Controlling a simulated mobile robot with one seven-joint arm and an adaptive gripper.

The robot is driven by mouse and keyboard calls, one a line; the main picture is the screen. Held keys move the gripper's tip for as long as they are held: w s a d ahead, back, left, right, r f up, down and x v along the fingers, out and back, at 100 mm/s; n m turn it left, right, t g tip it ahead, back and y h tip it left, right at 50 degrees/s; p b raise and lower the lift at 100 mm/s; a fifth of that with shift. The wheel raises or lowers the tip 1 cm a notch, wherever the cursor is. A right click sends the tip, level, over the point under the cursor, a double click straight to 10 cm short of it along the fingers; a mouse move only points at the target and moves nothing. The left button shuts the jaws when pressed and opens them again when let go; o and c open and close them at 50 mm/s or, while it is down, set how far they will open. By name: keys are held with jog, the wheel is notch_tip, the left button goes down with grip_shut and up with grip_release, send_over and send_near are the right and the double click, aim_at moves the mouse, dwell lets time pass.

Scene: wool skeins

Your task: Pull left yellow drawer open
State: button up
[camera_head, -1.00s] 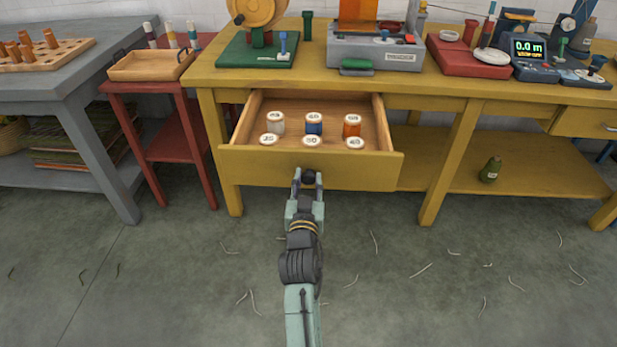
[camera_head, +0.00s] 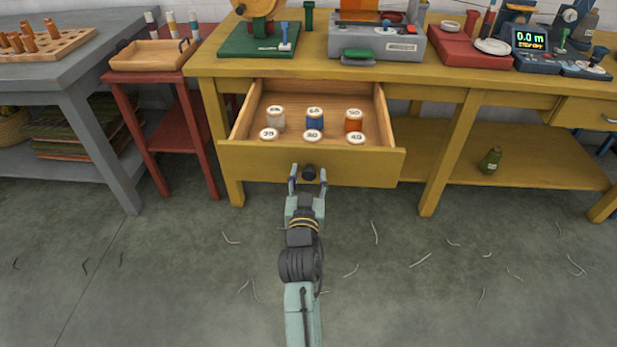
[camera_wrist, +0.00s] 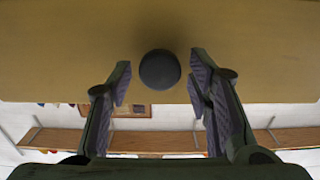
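The left yellow drawer (camera_head: 250,161) is pulled out from under the yellow bench, and its inside shows. Two rows of labelled spools (camera_head: 314,119) stand in it. A dark round knob (camera_head: 309,172) is on its front; it also shows in the wrist view (camera_wrist: 160,69). My gripper (camera_head: 308,176) is at the drawer front, with one finger on each side of the knob. In the wrist view the fingers (camera_wrist: 158,80) are spread wide, with clear gaps between them and the knob.
The yellow bench (camera_head: 210,65) carries machines and a display. A red side table (camera_head: 150,85) with a wooden tray and a grey table (camera_head: 100,70) stand at the left. A right drawer (camera_head: 592,117) is shut. The floor in front is clear but for thread scraps.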

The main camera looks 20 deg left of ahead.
notch_tip(320, 180, up, 10)
dwell(0.7)
